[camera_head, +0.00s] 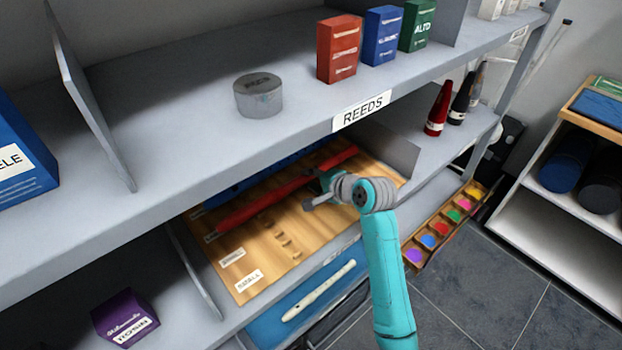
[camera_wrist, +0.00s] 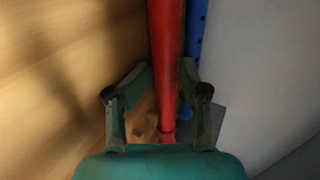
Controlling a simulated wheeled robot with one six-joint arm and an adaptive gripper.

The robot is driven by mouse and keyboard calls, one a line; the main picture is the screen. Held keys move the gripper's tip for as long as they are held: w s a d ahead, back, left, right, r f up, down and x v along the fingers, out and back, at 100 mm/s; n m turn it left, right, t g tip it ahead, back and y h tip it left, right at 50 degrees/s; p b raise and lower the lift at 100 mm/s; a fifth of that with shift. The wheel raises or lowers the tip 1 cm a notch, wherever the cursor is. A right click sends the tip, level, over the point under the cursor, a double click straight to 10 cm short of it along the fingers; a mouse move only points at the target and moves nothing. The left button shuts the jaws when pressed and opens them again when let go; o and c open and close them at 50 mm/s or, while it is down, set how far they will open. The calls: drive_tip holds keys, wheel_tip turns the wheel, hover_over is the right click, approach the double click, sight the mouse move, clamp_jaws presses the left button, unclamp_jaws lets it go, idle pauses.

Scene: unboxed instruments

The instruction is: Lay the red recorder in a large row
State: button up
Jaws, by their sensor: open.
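The red recorder (camera_head: 265,202) lies slantwise on a wooden board (camera_head: 222,276) on the middle shelf, its right end partly behind my gripper (camera_head: 322,187). A blue long object lies just behind it. The board has two white labels at its front left; one reads SMALL (camera_head: 249,280), the other (camera_head: 232,257) is too small to read surely. In the wrist view, my gripper (camera_wrist: 166,80) is open, with one finger on each side of the red recorder (camera_wrist: 165,45). Whether either finger touches it, I cannot tell. The blue object (camera_wrist: 197,35) runs along its right.
The upper shelf, marked REEDS (camera_head: 361,111), overhangs the board. A grey divider (camera_head: 390,150) stands near its right end. A white recorder (camera_head: 318,291) lies in a blue tray below. A paint-coloured tray (camera_head: 443,228) sits at right, and a purple rosin box (camera_head: 125,318) at lower left.

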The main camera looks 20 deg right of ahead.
drive_tip(key=v, duration=0.7)
drive_tip(key=shift+r, duration=0.2)
idle(0.4)
